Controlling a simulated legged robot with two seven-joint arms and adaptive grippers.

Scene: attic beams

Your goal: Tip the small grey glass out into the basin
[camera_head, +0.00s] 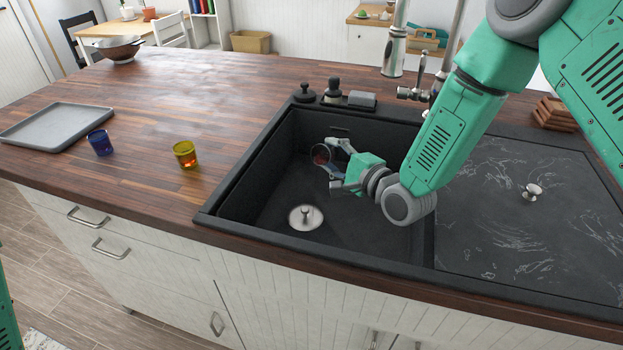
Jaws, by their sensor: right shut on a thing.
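The small grey glass (320,154) is over the black basin (265,185), near its back wall. It is tipped over on its side, with its round rim turned toward the left and toward me. Something reddish shows inside the rim; I cannot tell whether it is contents. My right gripper (333,162) reaches in from the right and is shut on the glass. The fingers partly hide the glass. No falling contents can be seen. My left gripper is out of view.
A blue glass (100,142) and a yellow glass with amber contents (185,154) stand on the wooden counter (190,95), left of the basin. A grey tray (52,125) lies farther left. A tall tap (394,50) rises behind the basin. A dark board (520,215) lies right.

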